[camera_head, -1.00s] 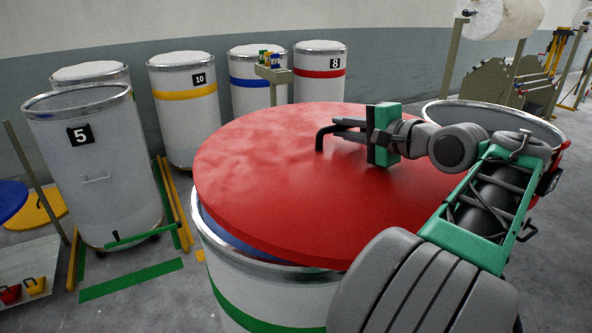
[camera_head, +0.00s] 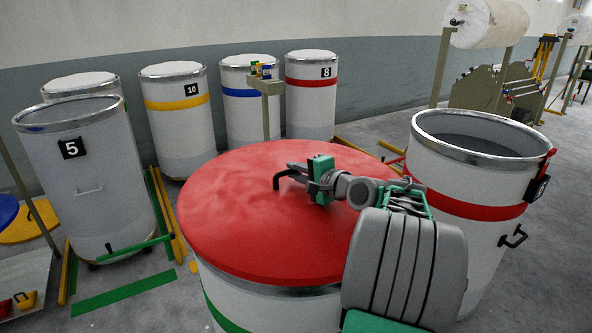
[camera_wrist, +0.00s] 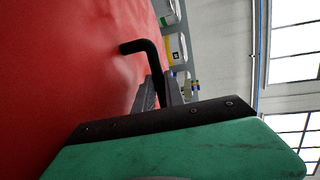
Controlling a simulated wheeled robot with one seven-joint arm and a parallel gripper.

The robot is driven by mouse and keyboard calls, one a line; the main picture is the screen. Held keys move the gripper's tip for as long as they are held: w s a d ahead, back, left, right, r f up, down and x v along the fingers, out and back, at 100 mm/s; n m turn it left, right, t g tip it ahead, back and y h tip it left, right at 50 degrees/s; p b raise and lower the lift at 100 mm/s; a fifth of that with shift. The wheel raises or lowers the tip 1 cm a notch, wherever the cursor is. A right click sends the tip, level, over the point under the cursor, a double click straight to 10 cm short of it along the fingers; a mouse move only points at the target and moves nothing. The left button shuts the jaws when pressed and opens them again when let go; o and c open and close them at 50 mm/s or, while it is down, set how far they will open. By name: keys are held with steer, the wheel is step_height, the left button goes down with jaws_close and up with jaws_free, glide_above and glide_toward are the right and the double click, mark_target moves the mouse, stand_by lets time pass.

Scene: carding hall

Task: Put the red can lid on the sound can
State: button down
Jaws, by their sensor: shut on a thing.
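The large round red lid (camera_head: 245,220) lies flat over the can with a green band (camera_head: 250,318) in the front middle. A strip of that can's metal rim shows under the lid at the front; the far rim is hidden. I cannot tell whether the lid rests on the rim or hangs just above it. My gripper (camera_head: 297,171) is shut on the lid's black bent handle (camera_head: 277,182). In the wrist view, the handle (camera_wrist: 146,48) runs between my fingers (camera_wrist: 160,92), beside the red lid (camera_wrist: 70,70). No label tells me which can is sound.
An open, empty-looking can with a red band (camera_head: 465,196) stands close right. Can 5 (camera_head: 95,195) is open and looks tilted at left, with green and yellow floor bars around it. Several filled cans, including can 10 (camera_head: 180,130), stand along the wall. A post (camera_head: 266,105) rises behind the lid.

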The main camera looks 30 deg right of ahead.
steer(key=shift+f, duration=0.15)
steer(key=shift+f+b, duration=0.25)
steer(key=shift+b, duration=0.1)
steer(key=c, duration=1.4)
jaws_free()
